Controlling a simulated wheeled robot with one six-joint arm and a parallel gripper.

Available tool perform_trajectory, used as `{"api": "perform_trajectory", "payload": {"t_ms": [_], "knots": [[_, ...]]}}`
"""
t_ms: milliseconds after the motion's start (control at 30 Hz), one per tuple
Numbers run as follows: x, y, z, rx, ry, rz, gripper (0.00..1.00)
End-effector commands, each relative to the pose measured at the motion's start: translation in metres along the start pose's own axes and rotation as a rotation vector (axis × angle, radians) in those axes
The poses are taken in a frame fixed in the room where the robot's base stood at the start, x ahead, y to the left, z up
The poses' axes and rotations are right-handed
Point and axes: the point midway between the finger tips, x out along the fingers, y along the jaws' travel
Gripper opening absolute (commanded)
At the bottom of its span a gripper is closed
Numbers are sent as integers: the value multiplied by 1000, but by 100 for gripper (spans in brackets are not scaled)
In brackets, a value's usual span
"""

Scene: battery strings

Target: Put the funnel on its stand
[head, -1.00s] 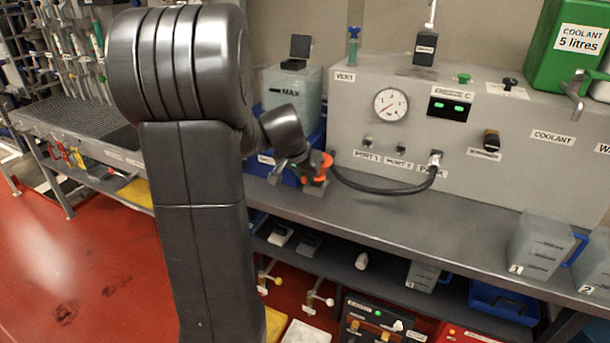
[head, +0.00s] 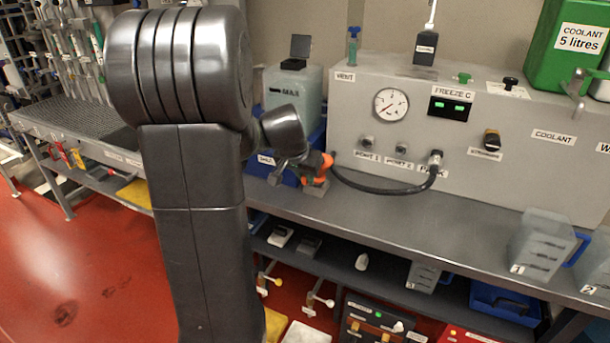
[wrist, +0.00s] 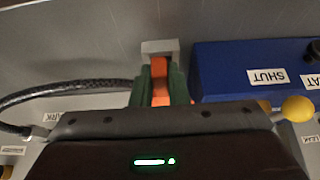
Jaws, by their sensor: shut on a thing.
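I cannot make out a funnel or a stand for certain in either view. My gripper (head: 312,172) is low over the bench, in front of the blue tray. In the wrist view its green finger pads are shut on an orange piece (wrist: 160,67). A small grey block (wrist: 160,47) is at the far end of that piece; I cannot tell whether they are joined. A black hose (head: 385,190) runs from the grey panel's lower socket to beside my gripper. Its end there is hidden.
The grey panel box (head: 460,125) stands behind the bench, right of my gripper. A MAX-marked tank (head: 293,92) stands behind my gripper. In the wrist view, a blue box (wrist: 235,70) marked SHUT is close on the right. The bench (head: 430,208) is clear further right, before clear jugs (head: 541,245).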

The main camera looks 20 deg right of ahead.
Motion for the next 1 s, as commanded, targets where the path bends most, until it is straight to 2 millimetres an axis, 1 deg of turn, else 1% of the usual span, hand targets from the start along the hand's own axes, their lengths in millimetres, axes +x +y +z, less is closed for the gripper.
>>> {"api": "perform_trajectory", "payload": {"t_ms": [633,967,1000], "knots": [[16,0,9,0,0,0,0],[16,0,9,0,0,0,0],[16,0,9,0,0,0,18]]}}
